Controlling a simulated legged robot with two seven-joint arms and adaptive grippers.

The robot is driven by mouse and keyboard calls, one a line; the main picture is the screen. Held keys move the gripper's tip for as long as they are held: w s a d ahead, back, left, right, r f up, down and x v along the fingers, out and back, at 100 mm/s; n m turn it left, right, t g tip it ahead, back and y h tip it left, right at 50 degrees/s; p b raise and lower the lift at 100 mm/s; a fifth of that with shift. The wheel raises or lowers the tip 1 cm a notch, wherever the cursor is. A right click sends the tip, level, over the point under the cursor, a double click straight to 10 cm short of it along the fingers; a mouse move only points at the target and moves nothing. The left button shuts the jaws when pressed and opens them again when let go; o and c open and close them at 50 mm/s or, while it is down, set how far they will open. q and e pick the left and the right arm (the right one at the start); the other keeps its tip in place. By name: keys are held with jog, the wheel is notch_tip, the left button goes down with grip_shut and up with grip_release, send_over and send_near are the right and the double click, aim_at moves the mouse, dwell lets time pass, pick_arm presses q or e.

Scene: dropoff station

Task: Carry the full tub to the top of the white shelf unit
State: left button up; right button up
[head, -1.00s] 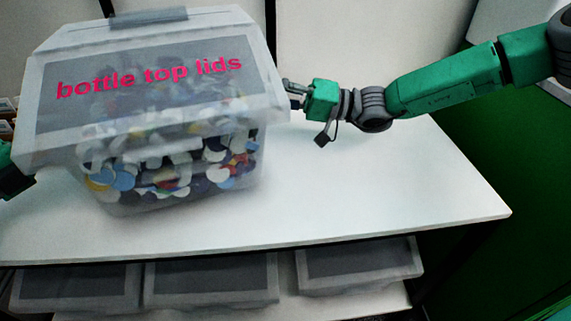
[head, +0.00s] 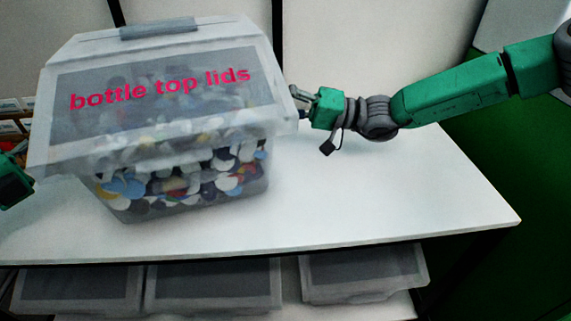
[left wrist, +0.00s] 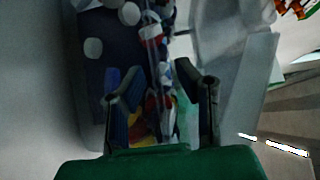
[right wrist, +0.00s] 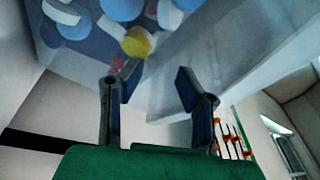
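The full tub (head: 200,145) is clear plastic with a grey lid marked "bottle top lids" and holds many coloured lids. It is upright over the top of the white shelf unit (head: 390,200), left of its middle; I cannot tell if its base fully rests there. My right gripper (head: 305,104) is at the tub's right side, by the lid rim. In the right wrist view its fingers (right wrist: 152,90) are spread near the tub wall. My left gripper (left wrist: 165,95) also has its fingers spread, against the tub's side; in the head view it is mostly cut off at the left edge.
Several grey-lidded tubs (head: 212,285) sit on the lower shelf. The right part of the white top is clear. A pale wall panel (head: 370,50) stands behind. Small boxes (head: 12,115) show at the far left, and a green surface (head: 480,250) lies at the right.

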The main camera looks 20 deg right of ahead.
pick_arm(q)
jog(key=v, duration=1)
pick_arm(e)
jog(key=v, duration=1.2)
pick_arm(q)
jog(key=shift+a, duration=0.1)
pick_arm(e)
jog(key=shift+w, duration=0.1)
